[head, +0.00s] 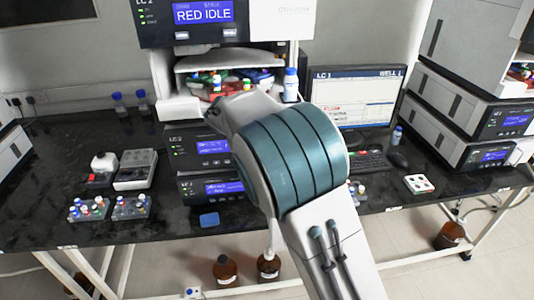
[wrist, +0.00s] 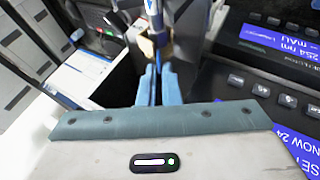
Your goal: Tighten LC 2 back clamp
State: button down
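The LC 2 stack (head: 184,161) stands on the dark bench at the centre, behind my arm in the head view. My gripper (wrist: 160,74) shows in the wrist view with two blue fingers pointing away, only a narrow gap between them. A brass-coloured fitting (wrist: 149,47), which may be the back clamp, is right at the fingertips, with a blue and white tube above it. I cannot tell whether the fingers touch or grip it. In the head view my arm hides the gripper and the back of the stack.
Dark module fronts with lit blue displays (wrist: 258,46) are close on the right of the wrist view. A monitor (head: 357,95) stands right of my arm. Vial racks (head: 131,207) sit at the bench's left front. Brown bottles (head: 225,268) stand on the floor below.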

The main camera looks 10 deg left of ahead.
jog(key=shift+s+a+f+n+t+h+b, duration=0.2)
jog(key=shift+a+f+n+t+h+b, duration=0.3)
jog(key=shift+h+b, duration=0.6)
jog(key=shift+a, duration=0.1)
jog(key=c, duration=1.6)
grip_release()
jog(key=shift+a, duration=0.1)
jog(key=b+v, duration=0.1)
jog(key=v, duration=1.2)
jog(key=shift+s+a+r, duration=0.15)
jog(key=shift+s+a, duration=0.1)
jog(key=shift+a, duration=0.1)
